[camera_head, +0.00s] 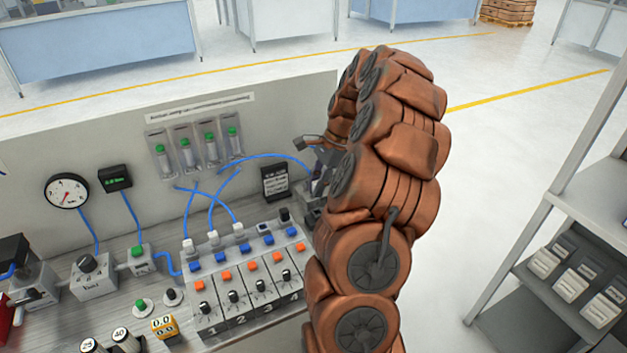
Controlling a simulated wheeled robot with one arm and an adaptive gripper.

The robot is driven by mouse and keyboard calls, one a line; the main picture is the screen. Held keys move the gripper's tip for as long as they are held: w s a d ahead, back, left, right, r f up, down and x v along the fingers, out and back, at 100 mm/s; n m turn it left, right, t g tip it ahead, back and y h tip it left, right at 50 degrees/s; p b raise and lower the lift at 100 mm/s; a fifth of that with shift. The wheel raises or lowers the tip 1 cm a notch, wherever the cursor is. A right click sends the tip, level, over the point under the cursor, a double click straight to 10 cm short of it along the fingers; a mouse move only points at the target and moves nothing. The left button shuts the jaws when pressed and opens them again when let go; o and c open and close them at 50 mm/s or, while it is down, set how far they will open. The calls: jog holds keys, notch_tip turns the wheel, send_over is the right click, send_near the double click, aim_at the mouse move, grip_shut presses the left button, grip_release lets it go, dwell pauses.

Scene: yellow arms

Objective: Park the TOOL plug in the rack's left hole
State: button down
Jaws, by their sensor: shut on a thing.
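My gripper (318,182), dark grey, is at the back right of the bench, partly hidden behind my own brown arm. It is shut on the end of a blue hose (262,156), where the TOOL plug seems to be; the plug itself is mostly hidden. A grey block (309,216) shows just below the gripper, beside my arm. It may be the rack, but its holes cannot be made out. Whether the plug touches it cannot be told.
A valve block (245,287) with numbered lanes, white plugs and blue hoses stands left of my arm. A black label plate (275,182) stands close left of the gripper. A gauge (67,191) is further left. Shelves (560,250) stand right, across open floor.

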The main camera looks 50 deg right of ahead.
send_over(314, 213)
jog(key=shift+s+d+f+b, duration=0.1)
jog(key=shift+d+f+b, duration=0.15)
jog(key=shift+f, duration=0.9)
jog(key=shift+s+d+f+b, duration=0.1)
jog(key=shift+d+f+b, duration=0.1)
jog(key=shift+f, duration=1.2)
jog(key=shift+f+b, duration=0.8)
jog(key=shift+f, duration=0.3)
jog(key=c, duration=0.9)
grip_release()
notch_tip(314, 213, up, 8)
jog(key=shift+w+r+p, duration=0.1)
jog(key=shift+p, duration=0.9)
jog(key=shift+r, duration=0.45)
